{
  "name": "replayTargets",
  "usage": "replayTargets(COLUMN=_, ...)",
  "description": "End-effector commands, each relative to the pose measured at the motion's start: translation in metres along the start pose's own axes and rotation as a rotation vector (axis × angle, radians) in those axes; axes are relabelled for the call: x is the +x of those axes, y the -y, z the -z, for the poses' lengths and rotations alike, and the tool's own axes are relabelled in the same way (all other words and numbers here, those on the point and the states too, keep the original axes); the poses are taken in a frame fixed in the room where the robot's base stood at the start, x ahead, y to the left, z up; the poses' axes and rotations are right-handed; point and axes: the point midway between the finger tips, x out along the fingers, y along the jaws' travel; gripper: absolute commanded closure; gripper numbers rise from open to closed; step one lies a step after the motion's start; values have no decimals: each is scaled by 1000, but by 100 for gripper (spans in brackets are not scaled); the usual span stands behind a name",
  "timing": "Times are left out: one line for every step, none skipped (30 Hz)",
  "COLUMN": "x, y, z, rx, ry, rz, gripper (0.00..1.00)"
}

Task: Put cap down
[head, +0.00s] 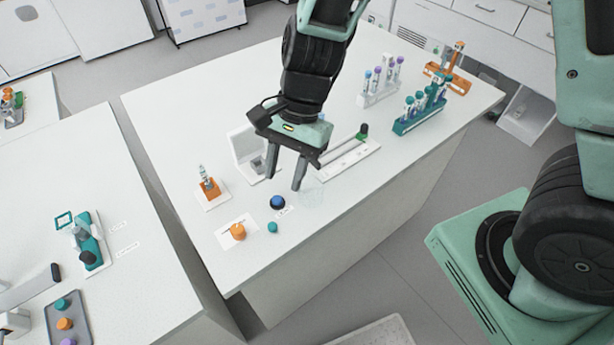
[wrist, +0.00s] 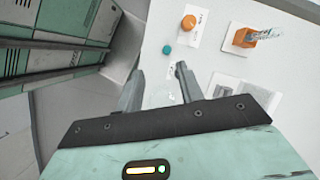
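An orange cap (head: 238,232) sits on a white card (head: 228,242) near the front left of the table; it also shows in the wrist view (wrist: 189,22). A small teal cap (head: 272,227) stands on the bare table to its right, and in the wrist view (wrist: 167,50). A dark blue round cap-like piece (head: 277,202) is behind the teal one, beside a small label. My gripper (head: 284,186) is above the table near the blue piece. Its two fingers are apart with no cap seen between them, also in the wrist view (wrist: 158,88).
An orange holder with a tube (head: 208,187) stands on a white base at left. A white L-shaped stand (head: 248,152) and a white rail fixture (head: 350,158) are behind the gripper. Tube racks (head: 420,115) stand at the back right. The table's front right is clear.

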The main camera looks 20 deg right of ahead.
Motion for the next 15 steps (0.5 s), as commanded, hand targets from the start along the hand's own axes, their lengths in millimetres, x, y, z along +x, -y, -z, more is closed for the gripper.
replayTargets(x=-12, y=-6, z=-16, rx=-126, ry=-6, rz=-3, gripper=63)
replayTargets(x=-19, y=-12, z=-26, rx=-220, ry=-12, rz=-11, gripper=63)
replayTargets(x=-28, y=-22, z=-39, rx=-358, ry=-25, rz=-24, gripper=63)
replayTargets(x=-34, y=-29, z=-48, rx=-465, ry=-37, rz=-35, gripper=63)
replayTargets(x=-40, y=-37, z=-56, rx=-575, ry=-51, rz=-49, gripper=63)
replayTargets(x=-48, y=-48, z=-65, rx=-715, ry=-73, rz=-69, gripper=63)
replayTargets(x=-53, y=-56, z=-71, rx=-819, ry=-92, rz=-86, gripper=63)
replayTargets(x=-57, y=-64, z=-76, rx=-915, ry=-111, rz=-105, gripper=63)
replayTargets(x=-63, y=-74, z=-81, rx=-1035, ry=-136, rz=-132, gripper=63)
replayTargets(x=-66, y=-81, z=-83, rx=-1117, ry=-155, rz=-153, gripper=63)
replayTargets(x=-70, y=-87, z=-86, rx=-1192, ry=-173, rz=-173, gripper=63)
replayTargets(x=-73, y=-94, z=-87, rx=-1278, ry=-195, rz=-199, gripper=63)
replayTargets(x=-75, y=-98, z=-88, rx=-1333, ry=-210, rz=-217, gripper=63)
replayTargets(x=-77, y=-102, z=-89, rx=-1380, ry=-222, rz=-234, gripper=63)
replayTargets(x=-79, y=-106, z=-89, rx=-1429, ry=-236, rz=-251, gripper=63)
